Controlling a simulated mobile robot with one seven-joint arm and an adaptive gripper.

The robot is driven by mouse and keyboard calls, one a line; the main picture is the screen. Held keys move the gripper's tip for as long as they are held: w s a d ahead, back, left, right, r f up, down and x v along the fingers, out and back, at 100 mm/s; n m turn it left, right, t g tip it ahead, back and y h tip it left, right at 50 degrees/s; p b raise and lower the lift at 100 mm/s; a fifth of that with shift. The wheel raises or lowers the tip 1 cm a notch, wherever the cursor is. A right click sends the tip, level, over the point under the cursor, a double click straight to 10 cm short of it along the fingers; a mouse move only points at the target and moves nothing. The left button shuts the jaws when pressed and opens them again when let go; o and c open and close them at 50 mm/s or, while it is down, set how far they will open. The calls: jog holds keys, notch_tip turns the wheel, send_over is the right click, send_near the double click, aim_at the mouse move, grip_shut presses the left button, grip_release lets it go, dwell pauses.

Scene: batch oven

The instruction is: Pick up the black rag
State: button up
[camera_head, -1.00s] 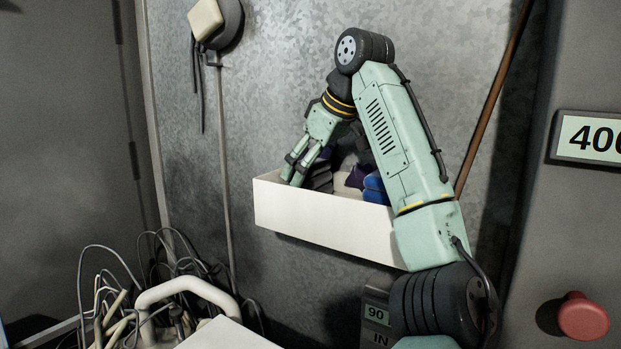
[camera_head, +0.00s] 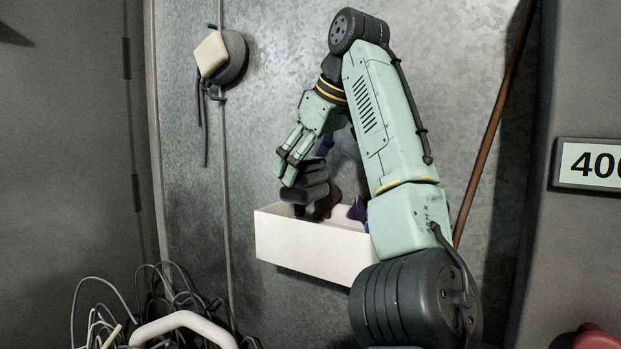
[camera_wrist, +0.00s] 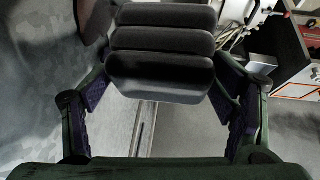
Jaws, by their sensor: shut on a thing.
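The black rag (camera_head: 305,182), a dark grey-black bundle with several rounded folds, is held by my gripper (camera_head: 287,168) just above the left end of a white wall bin (camera_head: 310,244). In the wrist view the rag (camera_wrist: 162,62) sits between my two fingers, its folds facing the camera. My gripper is shut on it. The rag's lower end is close to the bin's rim; I cannot tell if it still touches anything there. A brown rag (camera_head: 328,202) stands beside it in the bin, and a purple one (camera_head: 357,211) is further right.
My forearm hides the bin's right end. A cream pad on a grey disc (camera_head: 212,54) hangs on the metal wall at upper left. Tangled cables (camera_head: 165,305) and a white handle (camera_head: 185,325) are at lower left. A brown rod (camera_head: 487,140) leans at right.

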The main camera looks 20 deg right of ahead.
jog(key=s+a+b, duration=0.3)
jog(key=s+a, duration=0.7)
jog(key=a, duration=0.3)
jog(key=shift+s+a, duration=0.3)
jog(key=shift+a, duration=0.05)
jog(key=shift+f, duration=0.1)
jog(key=o, duration=0.6)
jog(key=c, duration=0.5)
